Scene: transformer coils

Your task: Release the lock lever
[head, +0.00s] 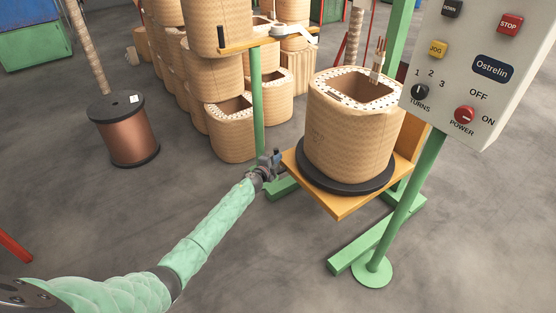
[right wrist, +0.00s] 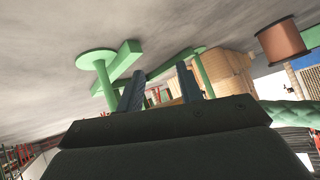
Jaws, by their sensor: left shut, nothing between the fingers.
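My left gripper (head: 273,158) shows in the head view at the end of my green arm, beside the left corner of the orange platform (head: 340,206). Its fingers are closed and hold nothing. I cannot make out a lock lever for certain; the area by the left gripper is small and dark. A tan wrapped coil (head: 345,135) stands upright on a black round base (head: 322,182) on the platform. In the right wrist view my right gripper (right wrist: 160,76) has its two dark fingers spread apart with nothing between them. It does not show in the head view.
The control panel (head: 480,67) stands at the right on a green post (head: 408,195). A green upright (head: 257,105) with an orange arm (head: 243,46) rises behind the left gripper. Several coils stand behind it. A copper spool (head: 127,135) is at left. The foreground floor is clear.

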